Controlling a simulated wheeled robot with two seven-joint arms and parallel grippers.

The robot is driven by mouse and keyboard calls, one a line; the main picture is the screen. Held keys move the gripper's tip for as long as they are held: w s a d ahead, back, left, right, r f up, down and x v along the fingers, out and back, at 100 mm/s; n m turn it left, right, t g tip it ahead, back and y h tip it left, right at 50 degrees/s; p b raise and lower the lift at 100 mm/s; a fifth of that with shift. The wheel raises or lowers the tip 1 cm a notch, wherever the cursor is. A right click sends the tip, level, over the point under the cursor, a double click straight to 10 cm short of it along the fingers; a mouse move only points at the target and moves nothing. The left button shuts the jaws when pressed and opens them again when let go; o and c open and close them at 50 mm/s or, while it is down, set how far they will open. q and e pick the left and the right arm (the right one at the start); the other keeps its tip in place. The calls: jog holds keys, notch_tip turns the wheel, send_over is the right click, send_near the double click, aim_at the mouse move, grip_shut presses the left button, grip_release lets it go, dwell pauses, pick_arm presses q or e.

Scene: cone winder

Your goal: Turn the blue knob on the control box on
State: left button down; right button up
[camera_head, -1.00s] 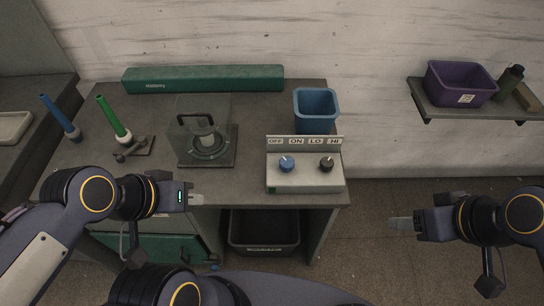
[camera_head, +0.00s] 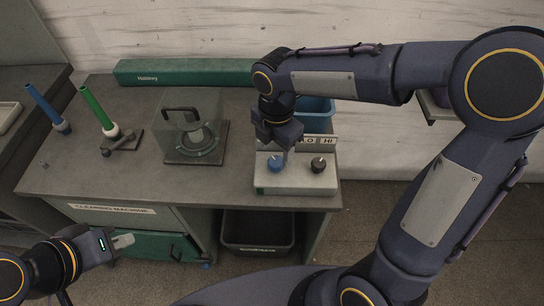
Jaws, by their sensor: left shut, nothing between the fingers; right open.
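The control box (camera_head: 297,181) stands at the right front of the workbench. Its blue knob (camera_head: 275,163) is on the left of the sloped face and a dark knob (camera_head: 318,165) is on the right. The label plate behind the knobs is partly hidden, with "HI" showing. My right gripper (camera_head: 284,152) points down just above and behind the blue knob, open. I cannot tell whether its fingers touch the knob. My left gripper (camera_head: 123,241) is shut and empty, low at the left, in front of the bench and away from the box.
My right arm covers much of the blue bin (camera_head: 316,112) behind the box. A clear-covered device (camera_head: 190,135), a green cone on a stand (camera_head: 98,108) and a blue cone (camera_head: 43,105) stand left. A long green box (camera_head: 184,72) lies at the back. A black bin (camera_head: 257,230) sits below.

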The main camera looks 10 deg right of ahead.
aim_at(276, 161)
jog(key=shift+f, duration=2.2)
jog(key=c, duration=1)
jog(key=shift+m, duration=0.4)
jog(key=m, duration=0.2)
jog(key=shift+m, duration=0.4)
jog(key=m, duration=0.3)
jog(key=shift+m+b, duration=0.3)
jog(key=shift+b, duration=0.05)
jog(key=m, duration=0.6)
jog(key=shift+m, duration=0.3)
jog(key=shift+r, duration=0.1)
